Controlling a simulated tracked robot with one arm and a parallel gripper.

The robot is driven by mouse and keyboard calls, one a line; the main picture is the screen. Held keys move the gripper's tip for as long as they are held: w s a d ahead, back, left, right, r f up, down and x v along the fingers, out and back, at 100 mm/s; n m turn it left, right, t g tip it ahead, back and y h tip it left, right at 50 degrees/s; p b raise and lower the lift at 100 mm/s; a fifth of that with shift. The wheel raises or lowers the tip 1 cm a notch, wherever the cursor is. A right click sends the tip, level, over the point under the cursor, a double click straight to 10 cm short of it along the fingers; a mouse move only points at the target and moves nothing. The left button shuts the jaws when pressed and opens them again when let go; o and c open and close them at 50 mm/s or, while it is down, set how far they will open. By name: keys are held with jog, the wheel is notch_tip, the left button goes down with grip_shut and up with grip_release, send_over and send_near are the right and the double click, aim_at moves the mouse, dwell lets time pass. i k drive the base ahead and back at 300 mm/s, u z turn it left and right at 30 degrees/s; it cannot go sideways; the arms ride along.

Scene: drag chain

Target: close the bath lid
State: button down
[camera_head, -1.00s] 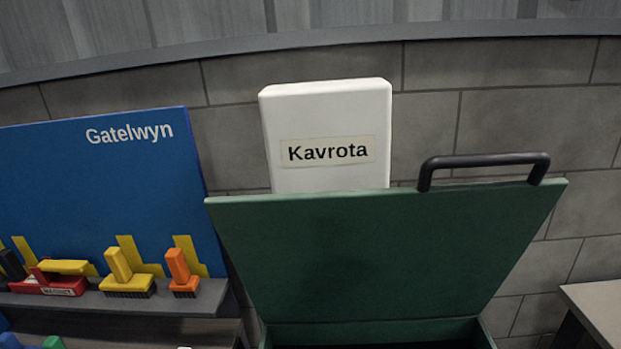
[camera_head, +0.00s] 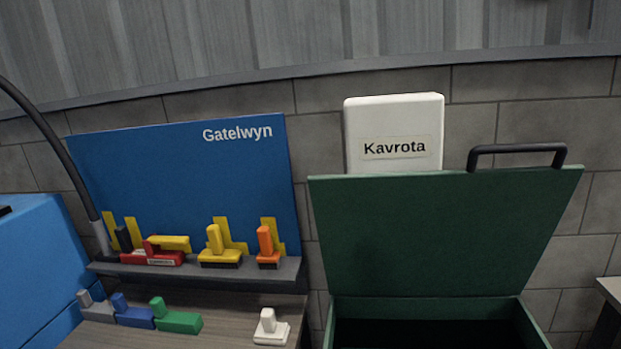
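The bath is a green box (camera_head: 337,332) at the lower right, with a dark inside. Its green lid (camera_head: 440,235) stands open, raised at the back and leaning toward the wall. A black bar handle (camera_head: 517,150) sits on the lid's top edge, toward the right. The lower part of the bath is cut off by the bottom of the picture. My gripper does not show in the head camera view.
A white box marked Kavrota (camera_head: 395,133) is on the wall behind the lid. Left are a blue Gatelwyn board (camera_head: 190,180) with several brushes on its shelf, a bench (camera_head: 225,325) with several blocks, a blue cabinet (camera_head: 30,260) and a black hose (camera_head: 55,145).

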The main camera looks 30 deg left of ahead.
aim_at(472, 231)
jog(key=z, duration=0.2)
jog(key=i, duration=1.15)
jog(key=u, duration=0.2)
